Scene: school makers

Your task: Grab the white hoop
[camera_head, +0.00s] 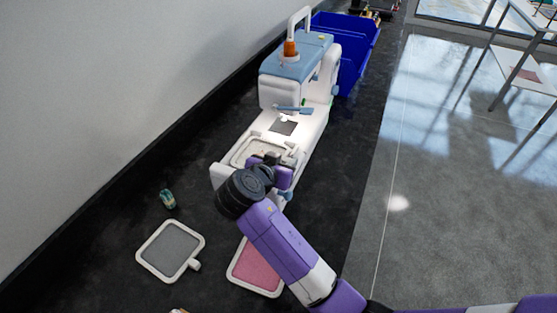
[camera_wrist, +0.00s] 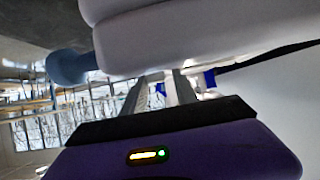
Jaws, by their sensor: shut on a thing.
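The white hoop (camera_head: 238,160), a white rectangular frame around pale fabric, lies on the bed of the white and blue embroidery machine (camera_head: 310,85). My gripper (camera_head: 283,160) is at the hoop's right side, shut on it; my wrist partly hides the near part of the hoop. In the wrist view my two fingers (camera_wrist: 161,84) reach up under a large white body, and a small pale part shows between them. The exact contact is hard to make out.
A white-framed hoop with grey fabric (camera_head: 170,251) and one with pink fabric (camera_head: 256,270) lie on the dark counter (camera_head: 110,240). A small greenish spool (camera_head: 168,199) stands near the wall. A blue bin (camera_head: 352,60) is behind the machine.

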